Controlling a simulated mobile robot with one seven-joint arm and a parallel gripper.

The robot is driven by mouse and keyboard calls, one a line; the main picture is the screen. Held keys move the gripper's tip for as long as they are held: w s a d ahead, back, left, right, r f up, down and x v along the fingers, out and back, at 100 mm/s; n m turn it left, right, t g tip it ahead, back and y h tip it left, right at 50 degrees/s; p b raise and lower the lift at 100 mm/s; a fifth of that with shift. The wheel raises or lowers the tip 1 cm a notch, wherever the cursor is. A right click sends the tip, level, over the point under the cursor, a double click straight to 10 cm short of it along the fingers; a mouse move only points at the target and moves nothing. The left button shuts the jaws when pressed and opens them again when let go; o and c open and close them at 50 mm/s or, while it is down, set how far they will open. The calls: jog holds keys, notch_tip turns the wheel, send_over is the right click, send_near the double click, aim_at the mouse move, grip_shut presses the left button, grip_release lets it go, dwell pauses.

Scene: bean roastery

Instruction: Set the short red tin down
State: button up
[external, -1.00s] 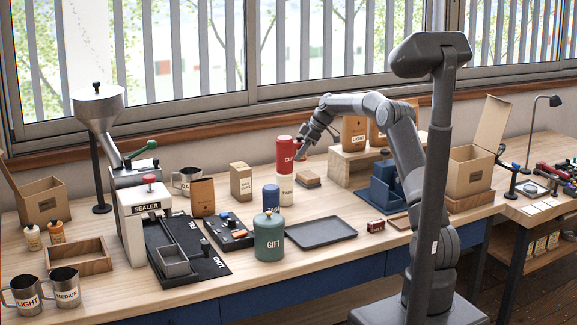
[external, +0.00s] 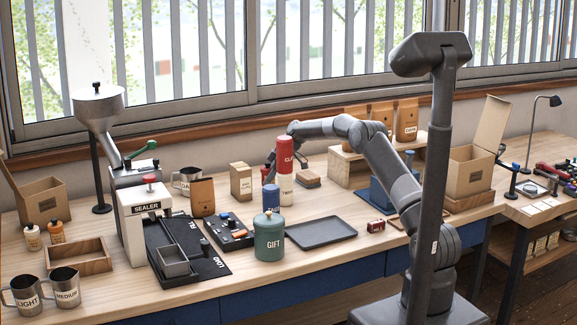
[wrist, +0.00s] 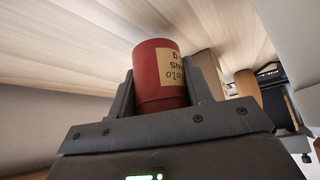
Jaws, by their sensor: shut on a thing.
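The short red tin (wrist: 160,75), with a cream label, is between my gripper's jaws in the wrist view. My gripper (wrist: 155,95) is shut on its sides. In the external view my gripper (external: 272,160) hangs left of the tall red canister, partly hidden by it. Part of the held red tin (external: 266,173) shows just above a blue tin (external: 270,200) in the picture. I cannot tell whether it is over or behind the blue tin, or whether it touches anything.
The tall red canister (external: 285,153) stands on a white canister (external: 286,190), close beside my gripper. A green gift canister (external: 268,240) and a dark tray (external: 321,232) are in front. A wooden riser (external: 345,170) is to the right.

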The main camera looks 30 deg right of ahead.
jog(key=shift+f, duration=1.2)
jog(key=shift+f, duration=0.15)
jog(key=o, duration=1)
jog(key=v, duration=1.2)
